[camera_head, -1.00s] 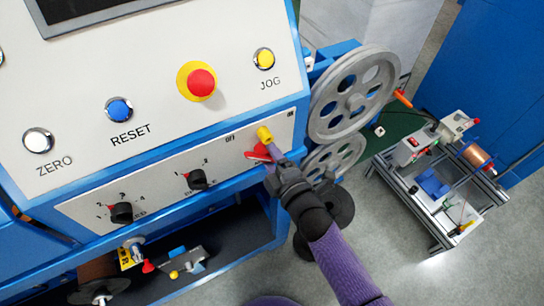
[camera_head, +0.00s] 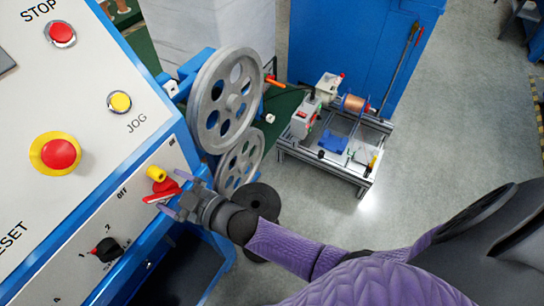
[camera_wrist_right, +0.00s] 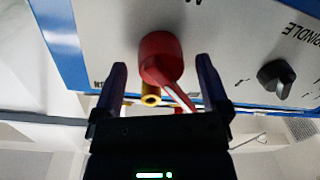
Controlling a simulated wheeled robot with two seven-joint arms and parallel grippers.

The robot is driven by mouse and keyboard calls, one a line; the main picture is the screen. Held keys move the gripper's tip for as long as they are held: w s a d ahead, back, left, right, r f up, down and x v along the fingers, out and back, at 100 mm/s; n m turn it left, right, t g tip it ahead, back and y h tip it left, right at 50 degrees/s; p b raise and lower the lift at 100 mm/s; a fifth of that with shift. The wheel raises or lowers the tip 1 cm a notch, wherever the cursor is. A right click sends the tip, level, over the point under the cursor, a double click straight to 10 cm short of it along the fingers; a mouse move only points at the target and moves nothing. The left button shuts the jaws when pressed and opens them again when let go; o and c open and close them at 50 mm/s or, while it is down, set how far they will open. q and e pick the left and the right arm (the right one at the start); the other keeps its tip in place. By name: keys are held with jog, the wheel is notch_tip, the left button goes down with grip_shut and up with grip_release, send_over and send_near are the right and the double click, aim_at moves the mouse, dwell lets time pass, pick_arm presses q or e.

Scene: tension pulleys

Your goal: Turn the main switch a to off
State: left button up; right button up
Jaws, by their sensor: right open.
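The main switch (camera_head: 165,187) is a red rotary knob with a red lever, low on the sloped white panel between the printed OFF and ON labels. A yellow cylindrical part (camera_head: 156,173) sits beside it. My right gripper (camera_head: 174,193) is open, its fingers on either side of the knob. In the right wrist view the red knob (camera_wrist_right: 160,58) shows between and just beyond the open fingertips (camera_wrist_right: 162,76), with no clear contact. The yellow part (camera_wrist_right: 151,94) also shows there. My left gripper is not in view.
A red emergency button (camera_head: 57,153) on a yellow ring and a yellow JOG button (camera_head: 120,102) lie on the panel above. A black selector (camera_head: 107,250) is to the lower left. Grey pulleys (camera_head: 227,100) stand close right of the panel.

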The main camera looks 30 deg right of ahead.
jog(key=m, duration=0.4)
jog(key=shift+f+b, duration=0.3)
jog(key=shift+b, duration=0.1)
jog(key=shift+s+d+r+m, duration=0.1)
jog(key=shift+s+d+m, duration=0.1)
jog(key=shift+m, duration=0.4)
jog(key=shift+s+d+m, duration=0.1)
jog(key=shift+s+m, duration=0.05)
jog(key=shift+m, duration=0.45)
jog(key=p+v, duration=0.2)
jog(key=v, duration=0.7)
jog(key=s+d+f+g+h, duration=0.2)
jog(key=s+f, duration=0.1)
jog(key=f, duration=0.4)
jog(key=s+d+f+g+h+b, duration=0.1)
jog(key=s+d+f+g+h, duration=0.1)
jog(key=f, duration=0.5)
jog(key=s+d+f+m+g+h, duration=0.1)
jog(key=s+d+f+h, duration=0.1)
jog(key=f, duration=0.5)
jog(key=s+d, duration=0.1)
jog(key=d, duration=0.1)
jog(key=shift+s+d+g+h+b, duration=0.25)
jog(key=shift+s+g+h+b, duration=0.05)
jog(key=shift+g+b, duration=0.1)
